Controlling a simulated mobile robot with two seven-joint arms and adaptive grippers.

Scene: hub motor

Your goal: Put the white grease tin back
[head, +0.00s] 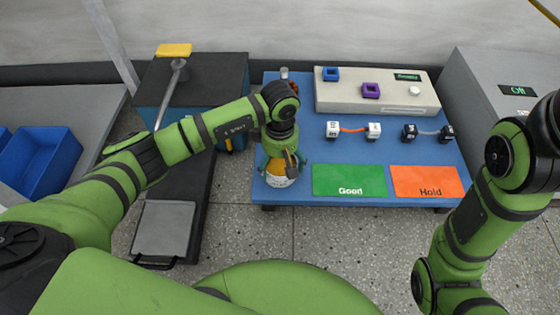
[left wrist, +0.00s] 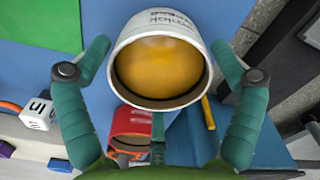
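The white grease tin (head: 282,181) shows at the front left corner of the blue table in the head view. In the left wrist view the tin (left wrist: 194,30) is open towards the camera, with orange-yellow grease inside and dark lettering on its wall. My left gripper (head: 281,160) is over the tin, one finger on each side. Whether the tin's base touches the table is hidden. My right arm shows at the right, but its gripper is out of view.
The blue table (head: 300,125) holds a green Good mat (head: 348,180), an orange Hold mat (head: 427,181), cable-joined cubes (head: 353,130) and a pale box (head: 345,98) at the back. A red can (left wrist: 130,125) shows in the left wrist view. Blue bins (head: 45,158) lie far left.

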